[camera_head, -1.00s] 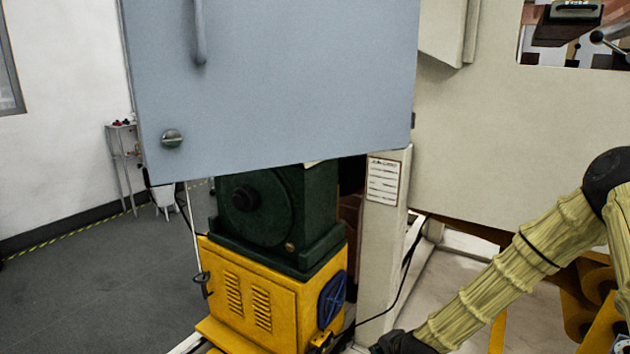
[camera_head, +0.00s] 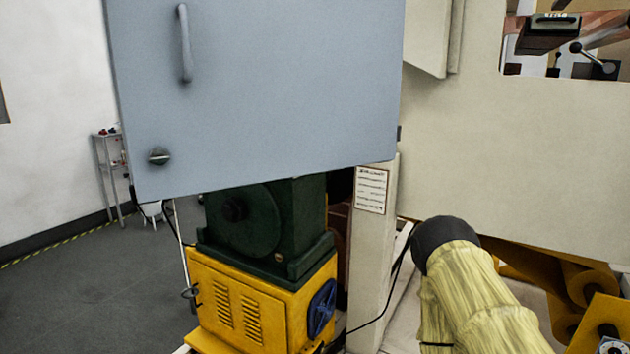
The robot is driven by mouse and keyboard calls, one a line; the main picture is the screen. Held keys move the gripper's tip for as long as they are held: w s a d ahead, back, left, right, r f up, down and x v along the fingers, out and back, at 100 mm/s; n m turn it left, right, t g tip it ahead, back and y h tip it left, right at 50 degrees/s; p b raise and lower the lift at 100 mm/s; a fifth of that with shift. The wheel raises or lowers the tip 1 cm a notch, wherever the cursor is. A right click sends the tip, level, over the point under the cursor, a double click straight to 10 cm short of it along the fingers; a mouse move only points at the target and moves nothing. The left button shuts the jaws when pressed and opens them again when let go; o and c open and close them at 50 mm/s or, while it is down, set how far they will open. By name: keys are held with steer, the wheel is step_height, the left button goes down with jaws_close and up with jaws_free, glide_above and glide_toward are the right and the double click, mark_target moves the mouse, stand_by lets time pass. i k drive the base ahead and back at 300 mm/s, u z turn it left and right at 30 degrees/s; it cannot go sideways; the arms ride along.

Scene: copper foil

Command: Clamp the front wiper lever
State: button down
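A lever with a dark ball knob (camera_head: 576,48) shows inside the opening of the cream machine panel at the upper right. It slants down to a dark block. I cannot tell whether it is the front wiper lever. My arm, in a yellowish sleeve with a black rounded joint, rises from the lower right in front of the machine. It is well below the lever and apart from it in the picture. My gripper is not in view.
A blue-grey door (camera_head: 255,95) hangs across the upper middle. Below it stand a dark green housing (camera_head: 300,215) and a yellow box (camera_head: 250,305) with a blue handwheel (camera_head: 321,308). A cream panel (camera_head: 520,150) fills the right. Grey floor (camera_head: 90,300) is clear at left.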

mark_target(576, 47)
steer(key=z, duration=1.35)
steer(key=k, duration=0.6)
steer(key=z, duration=0.25)
steer(key=i, duration=1.55)
steer(key=u, duration=0.5)
